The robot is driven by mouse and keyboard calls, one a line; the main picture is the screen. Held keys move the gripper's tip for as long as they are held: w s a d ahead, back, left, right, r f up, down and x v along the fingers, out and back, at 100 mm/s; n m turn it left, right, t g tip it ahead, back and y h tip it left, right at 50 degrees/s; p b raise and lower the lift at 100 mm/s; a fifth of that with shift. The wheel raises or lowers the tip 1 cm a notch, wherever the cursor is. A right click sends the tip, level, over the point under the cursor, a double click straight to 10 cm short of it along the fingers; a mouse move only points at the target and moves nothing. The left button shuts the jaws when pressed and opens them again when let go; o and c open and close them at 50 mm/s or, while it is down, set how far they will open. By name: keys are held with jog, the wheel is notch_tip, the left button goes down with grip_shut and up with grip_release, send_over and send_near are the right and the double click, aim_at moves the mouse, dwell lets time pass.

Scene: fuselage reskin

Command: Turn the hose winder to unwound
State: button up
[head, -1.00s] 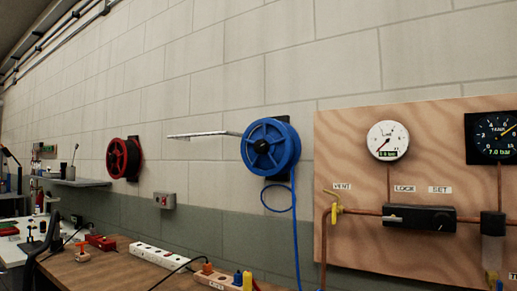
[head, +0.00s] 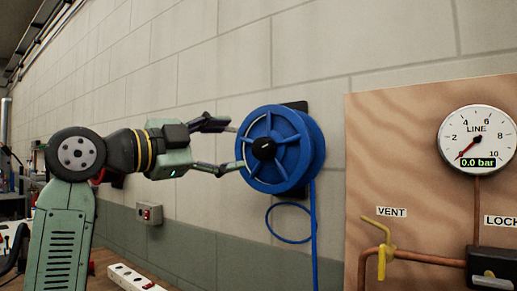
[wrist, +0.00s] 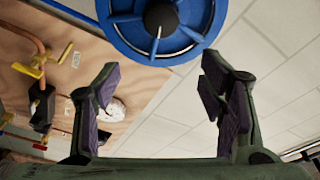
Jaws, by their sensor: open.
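The hose winder (head: 305,150) is a blue spoked reel on a dark wall bracket, with a black hub (head: 263,148) carrying a pale mark. A blue hose (head: 314,235) hangs from it with one loose loop at its left. My gripper (head: 234,145) is open and empty, its fingertips close to the reel's left rim; I cannot tell whether they touch.
A plywood panel (head: 400,150) to the right carries a LINE gauge (head: 476,139) reading 0.0 bar and a yellow VENT valve (head: 381,258) on copper pipe. A grey box with a red button (head: 149,213) is on the wall below my arm. A white power strip (head: 133,278) lies beneath.

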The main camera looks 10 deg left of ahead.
aim_at(259, 149)
jog(key=shift+n+y, duration=0.8)
jog(key=shift+n, duration=0.1)
jog(key=p+x, duration=0.1)
jog(key=x, duration=0.2)
jog(key=a+p+x, duration=0.1)
jog(key=x, duration=0.2)
jog(key=w+a+p+x, duration=0.1)
jog(key=x, duration=0.3)
jog(key=shift+d+f+p, duration=0.1)
jog(key=shift+f+p, duration=0.1)
jog(key=shift+p, duration=0.1)
jog(key=shift+w+d+f, duration=0.15)
jog(key=shift+w+d, duration=0.15)
jog(key=shift+w, duration=0.4)
jog(key=shift+c, duration=0.4)
jog(key=c, duration=1.1)
